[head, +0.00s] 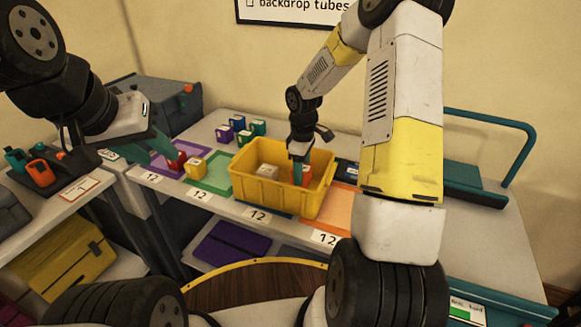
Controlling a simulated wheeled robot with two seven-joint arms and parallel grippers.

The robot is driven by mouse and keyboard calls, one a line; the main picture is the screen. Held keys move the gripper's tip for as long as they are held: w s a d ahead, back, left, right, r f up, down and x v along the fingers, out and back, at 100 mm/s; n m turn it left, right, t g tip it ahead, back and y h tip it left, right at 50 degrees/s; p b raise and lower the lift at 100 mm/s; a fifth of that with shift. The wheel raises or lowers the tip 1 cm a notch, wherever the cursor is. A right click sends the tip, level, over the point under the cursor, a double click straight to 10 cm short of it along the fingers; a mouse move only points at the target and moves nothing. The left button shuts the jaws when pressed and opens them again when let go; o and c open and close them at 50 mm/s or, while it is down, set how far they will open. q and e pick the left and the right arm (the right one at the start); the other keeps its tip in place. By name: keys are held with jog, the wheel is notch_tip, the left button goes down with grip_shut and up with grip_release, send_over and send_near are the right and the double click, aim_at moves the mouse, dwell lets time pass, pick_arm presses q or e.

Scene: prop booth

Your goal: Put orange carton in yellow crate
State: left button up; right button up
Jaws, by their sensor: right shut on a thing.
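The yellow crate (268,189) stands near the front of the table, in the middle of the head view. My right gripper (300,174) points down into its right side, shut on the orange carton (306,175). The carton is inside the crate walls; its lower part is hidden, so I cannot tell whether it touches the crate floor. Another pale-topped carton (267,170) lies in the crate to the left. My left gripper (165,155) hangs at the left beside a red carton (178,161); its teal fingers are seen side-on, and their opening is unclear.
A yellow carton (196,168) stands between the purple mat (160,168) and green mat (217,182). Purple and green cartons (241,131) stand behind. An orange mat (339,205) lies right of the crate. A teal rail (500,124) borders the right side.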

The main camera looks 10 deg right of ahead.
jog(key=shift+f, duration=2)
jog(key=shift+f, duration=0.1)
jog(key=o, duration=1.5)
notch_tip(320, 180, up, 12)
jog(key=s+r+m+t, duration=0.2)
jog(key=s+r+m, duration=0.1)
jog(key=s+r, duration=0.3)
jog(key=s+a+r+m+t+y, duration=0.1)
jog(key=s+r+m+t, duration=0.1)
jog(key=s+r+m, duration=0.2)
jog(key=s+a+r+m+t+y, duration=0.1)
jog(key=s+r+m, duration=0.3)
jog(key=s+r, duration=0.6)
jog(key=shift+s+a+t, duration=0.15)
jog(key=shift+s+t, duration=0.15)
jog(key=shift+s, duration=0.75)
jog(key=shift+s+a+t, duration=0.1)
jog(key=shift+s+t, duration=0.2)
jog(key=shift+s, duration=0.75)
